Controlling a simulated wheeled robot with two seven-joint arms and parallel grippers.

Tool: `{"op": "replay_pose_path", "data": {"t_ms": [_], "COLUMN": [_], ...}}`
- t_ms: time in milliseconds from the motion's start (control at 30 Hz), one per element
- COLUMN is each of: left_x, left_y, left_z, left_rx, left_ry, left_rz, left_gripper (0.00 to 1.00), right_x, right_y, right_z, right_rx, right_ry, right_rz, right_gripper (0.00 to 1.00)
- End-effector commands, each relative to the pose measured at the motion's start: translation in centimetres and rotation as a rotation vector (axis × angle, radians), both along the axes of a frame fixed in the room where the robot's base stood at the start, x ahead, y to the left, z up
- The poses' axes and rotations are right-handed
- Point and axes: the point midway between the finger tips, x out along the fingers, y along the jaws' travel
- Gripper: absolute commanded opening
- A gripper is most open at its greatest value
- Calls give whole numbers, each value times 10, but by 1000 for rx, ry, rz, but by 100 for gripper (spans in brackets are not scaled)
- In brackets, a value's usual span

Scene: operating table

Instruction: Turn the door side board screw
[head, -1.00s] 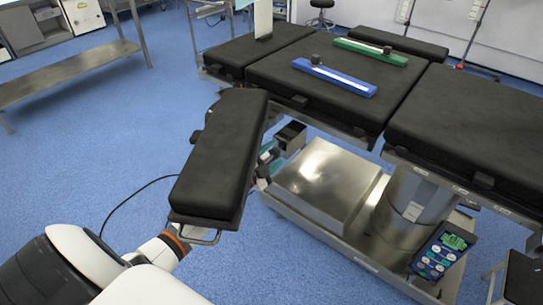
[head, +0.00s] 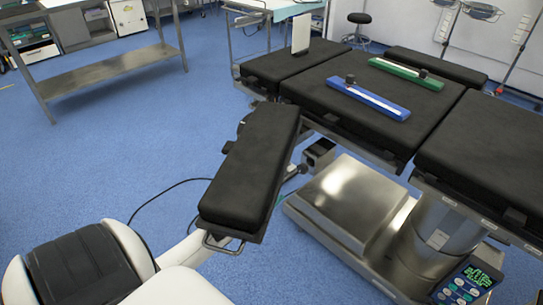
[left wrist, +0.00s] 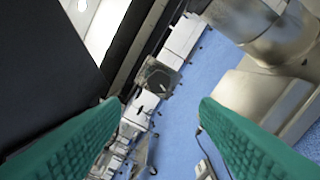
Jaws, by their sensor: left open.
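A black padded side board (head: 250,170) sticks out from the near side of the operating table, with a metal loop at its near end. My left arm reaches under this board, so the left gripper is hidden in the head view. In the left wrist view my left gripper (left wrist: 161,103) is open, its two green ridged fingers apart with nothing between the tips. Beyond the tips is a dark, squarish part (left wrist: 157,77) beside a pale metal rail. I cannot tell whether it is the screw. My right gripper is not in view.
The operating table (head: 330,95) carries a blue bar (head: 368,100) and a green bar (head: 407,74). Its steel base (head: 350,205) and a keypad (head: 466,287) are at lower right. A steel bench (head: 105,72) stands far left. The blue floor between is mostly clear.

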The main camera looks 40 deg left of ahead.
Motion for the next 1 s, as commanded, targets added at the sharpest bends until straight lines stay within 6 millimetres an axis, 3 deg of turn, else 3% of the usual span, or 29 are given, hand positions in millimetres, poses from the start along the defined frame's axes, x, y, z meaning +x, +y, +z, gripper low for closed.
{"op": "replay_pose_path", "data": {"t_ms": [667, 767, 833, 1000], "left_x": [-4, -8, -15, -55], "left_y": [-1, -7, -16, -55], "left_z": [-3, -17, -37, -101], "left_rx": [-8, -56, -121, -340], "left_ry": [10, 74, 162, 481], "left_rz": [6, 40, 89, 257], "left_gripper": [56, 56, 56, 56], "right_x": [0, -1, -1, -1], "right_y": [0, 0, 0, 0], "right_z": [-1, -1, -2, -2], "right_rx": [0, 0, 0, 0], "right_ry": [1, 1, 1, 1], "right_rz": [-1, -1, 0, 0], "right_gripper": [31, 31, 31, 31]}}
